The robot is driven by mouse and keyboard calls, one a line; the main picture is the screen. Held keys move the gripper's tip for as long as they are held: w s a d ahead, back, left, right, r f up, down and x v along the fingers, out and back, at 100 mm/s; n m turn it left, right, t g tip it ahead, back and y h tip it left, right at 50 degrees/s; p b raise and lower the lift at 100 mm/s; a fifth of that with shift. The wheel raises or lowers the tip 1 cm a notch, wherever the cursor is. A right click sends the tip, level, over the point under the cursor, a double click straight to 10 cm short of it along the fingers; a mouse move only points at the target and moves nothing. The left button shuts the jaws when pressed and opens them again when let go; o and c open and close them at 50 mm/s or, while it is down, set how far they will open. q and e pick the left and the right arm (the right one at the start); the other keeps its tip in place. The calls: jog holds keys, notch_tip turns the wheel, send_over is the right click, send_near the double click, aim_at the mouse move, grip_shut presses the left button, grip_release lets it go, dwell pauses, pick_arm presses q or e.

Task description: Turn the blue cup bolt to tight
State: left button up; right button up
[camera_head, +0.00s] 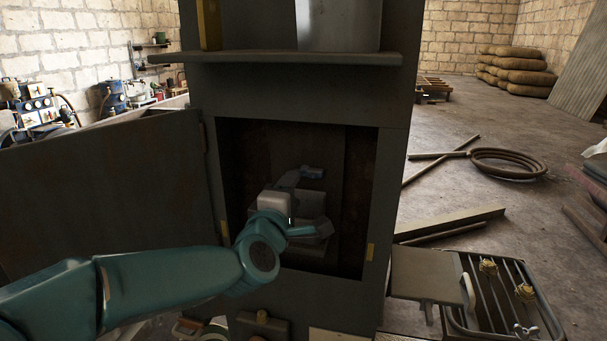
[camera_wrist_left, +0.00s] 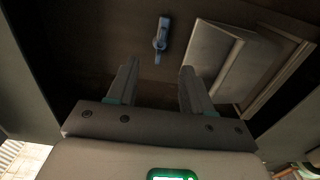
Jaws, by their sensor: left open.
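The blue cup bolt (camera_wrist_left: 161,34) shows in the left wrist view as a small, narrow blue piece on the dark brown back surface. My left gripper (camera_wrist_left: 159,68) is open, its two grey fingers apart and nothing between them. The bolt lies beyond the fingertips, roughly in line with the gap, and looks apart from them. In the head view my teal left arm reaches into the dark opening of the grey cabinet (camera_head: 393,160). My right gripper is not in view.
A grey slanted box (camera_wrist_left: 214,58) stands right of the bolt inside the cabinet. The cabinet's door (camera_head: 100,185) hangs open at the left. A shelf (camera_head: 280,58) juts out above the opening. A rack with yellow knobs (camera_head: 487,267) stands at the lower right.

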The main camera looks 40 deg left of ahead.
aim_at(304, 173)
pick_arm(q)
jog(key=p+x, duration=0.2)
jog(key=x, duration=0.6)
jog(key=shift+w, duration=0.15)
jog(key=shift+w+f, duration=0.1)
grip_shut()
